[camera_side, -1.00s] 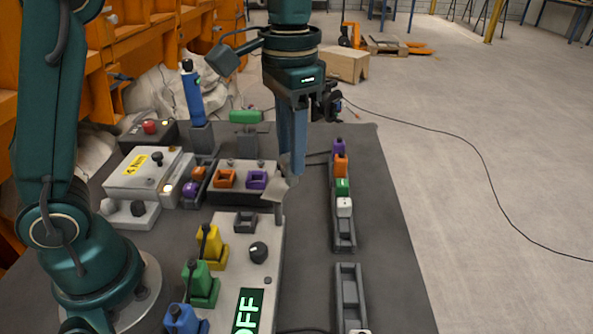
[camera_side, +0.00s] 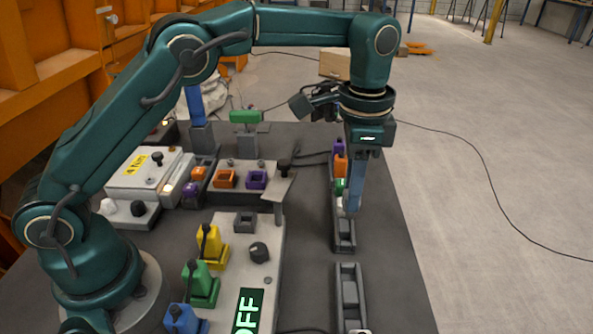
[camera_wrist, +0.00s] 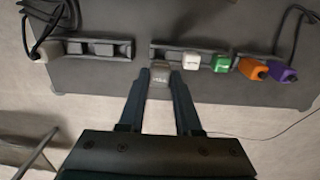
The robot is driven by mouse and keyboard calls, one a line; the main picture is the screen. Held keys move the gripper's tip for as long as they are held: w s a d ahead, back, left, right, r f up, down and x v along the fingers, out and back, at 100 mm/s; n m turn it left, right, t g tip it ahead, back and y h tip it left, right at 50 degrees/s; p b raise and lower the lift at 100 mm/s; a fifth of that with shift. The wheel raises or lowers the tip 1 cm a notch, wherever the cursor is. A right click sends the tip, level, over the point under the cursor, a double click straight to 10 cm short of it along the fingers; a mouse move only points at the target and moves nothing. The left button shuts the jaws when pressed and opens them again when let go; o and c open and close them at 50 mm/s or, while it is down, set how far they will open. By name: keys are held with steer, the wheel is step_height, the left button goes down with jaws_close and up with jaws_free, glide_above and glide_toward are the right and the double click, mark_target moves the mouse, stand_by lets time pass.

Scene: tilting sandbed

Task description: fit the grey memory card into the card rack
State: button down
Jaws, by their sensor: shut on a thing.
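My gripper (camera_side: 350,210) is low over the card rack (camera_side: 344,240), close to its near end in the side view. In the wrist view its two fingers are shut on the grey memory card (camera_wrist: 159,74). The card is at the rack's left end there, beside the white card (camera_wrist: 192,62) and apart from it. I cannot tell whether the card's lower end is in a slot. Green (camera_wrist: 221,63), orange (camera_wrist: 252,68) and purple (camera_wrist: 282,73) cards stand in a row farther along the rack. In the side view the fingers hide the grey card and most of the white one.
A second, similar rail (camera_side: 349,293) lies nearer the camera with empty recesses. A console (camera_side: 245,280) with a knob, coloured switches and an OFF display stands to the left. A tilted grey plate (camera_side: 278,187) is left of my gripper. Dark mat is clear right of the rack.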

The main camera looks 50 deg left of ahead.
mark_target(348, 215)
steer(key=shift+f, duration=2.2)
steer(key=shift+f, duration=1.25)
steer(key=shift+c, duration=0.2)
jaws_free()
steer(key=shift+r, duration=4)
steer(key=shift+a, duration=0.1)
